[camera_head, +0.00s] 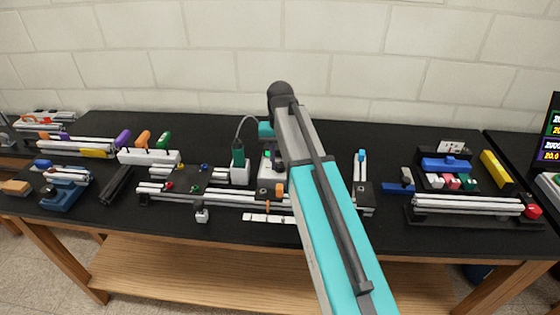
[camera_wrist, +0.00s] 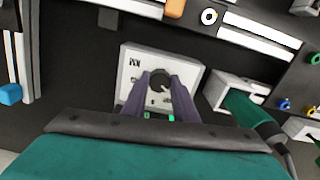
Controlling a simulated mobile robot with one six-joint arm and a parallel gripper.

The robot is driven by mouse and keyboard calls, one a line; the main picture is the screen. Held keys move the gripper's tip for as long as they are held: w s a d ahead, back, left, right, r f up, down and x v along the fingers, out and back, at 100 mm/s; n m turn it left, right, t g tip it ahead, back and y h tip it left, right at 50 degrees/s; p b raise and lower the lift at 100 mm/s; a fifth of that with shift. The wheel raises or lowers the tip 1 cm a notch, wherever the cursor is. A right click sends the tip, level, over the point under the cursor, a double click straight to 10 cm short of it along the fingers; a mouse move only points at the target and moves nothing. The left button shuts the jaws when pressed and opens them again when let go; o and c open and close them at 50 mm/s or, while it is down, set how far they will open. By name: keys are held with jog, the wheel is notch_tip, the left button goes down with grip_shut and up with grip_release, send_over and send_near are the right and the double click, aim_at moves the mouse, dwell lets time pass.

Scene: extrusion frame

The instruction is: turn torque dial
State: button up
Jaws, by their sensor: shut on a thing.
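The torque dial (camera_wrist: 160,75) is a small dark round knob on a white box with printed marks (camera_wrist: 133,65), seen from above in the wrist view. My gripper (camera_wrist: 162,85) has its two purple-grey fingers closed on either side of the dial. The fingers cover part of the dial and the marks near it, so its exact setting cannot be read. In the head view the white box (camera_head: 267,166) stands in the middle of the bench, partly behind my arm. My fingertips are hard to make out there.
A green corded screwdriver (camera_head: 238,155) stands in a white holder (camera_head: 240,176) close left of the dial box. Aluminium extrusions (camera_head: 210,196) lie in front. Orange, purple and green-handled tools (camera_head: 143,139) stand further left. A blue-and-black bin set (camera_head: 445,165) stands at right.

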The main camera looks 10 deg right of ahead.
aim_at(279, 165)
jog(key=shift+n, duration=1.2)
jog(key=o, duration=1.1)
jog(key=shift+c, duration=0.2)
jog(key=shift+r, duration=0.1)
notch_tip(279, 165, up, 14)
jog(key=p, duration=0.9)
jog(key=shift+f, duration=0.2)
jog(key=shift+a, duration=0.1)
